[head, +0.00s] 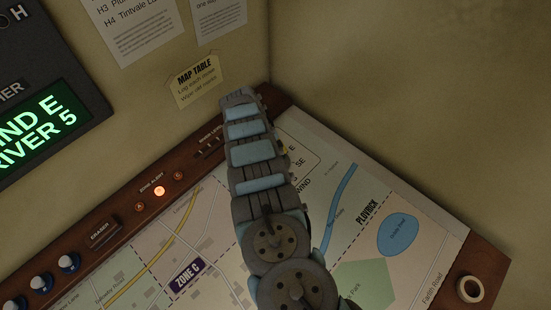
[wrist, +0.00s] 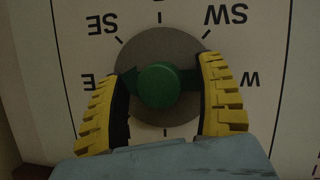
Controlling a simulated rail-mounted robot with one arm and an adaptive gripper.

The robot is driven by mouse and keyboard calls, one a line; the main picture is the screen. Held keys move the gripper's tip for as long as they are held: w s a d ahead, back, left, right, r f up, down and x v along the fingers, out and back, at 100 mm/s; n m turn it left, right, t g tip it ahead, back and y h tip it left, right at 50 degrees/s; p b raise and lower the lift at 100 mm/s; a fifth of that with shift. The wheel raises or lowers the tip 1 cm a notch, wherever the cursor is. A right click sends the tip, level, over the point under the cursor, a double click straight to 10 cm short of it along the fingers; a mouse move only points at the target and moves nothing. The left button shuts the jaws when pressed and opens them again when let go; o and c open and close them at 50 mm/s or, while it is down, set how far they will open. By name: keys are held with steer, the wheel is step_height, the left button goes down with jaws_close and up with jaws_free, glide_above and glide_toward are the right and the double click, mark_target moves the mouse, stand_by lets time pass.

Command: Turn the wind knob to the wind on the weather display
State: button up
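The wind knob (wrist: 162,86) is a round green cap with a dark green crossbar on a grey disc. In the wrist view, its dial appears upside down, with E at the left and W at the right. Gaps show beside the round cap; contact with the crossbar ends is unclear. In the head view, my arm hides the knob. The weather display (head: 40,133) reads "WIND E" and "RIVER 5", partly cut off.
The map table (head: 345,215) has a wooden rim. A light ring (head: 470,289) sits at the right corner. Walls stand close behind.

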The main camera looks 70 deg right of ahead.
steer(key=shift+w+r, duration=0.1)
steer(key=v, duration=1.2)
steer(key=shift+d, duration=0.1)
stand_by(0.5)
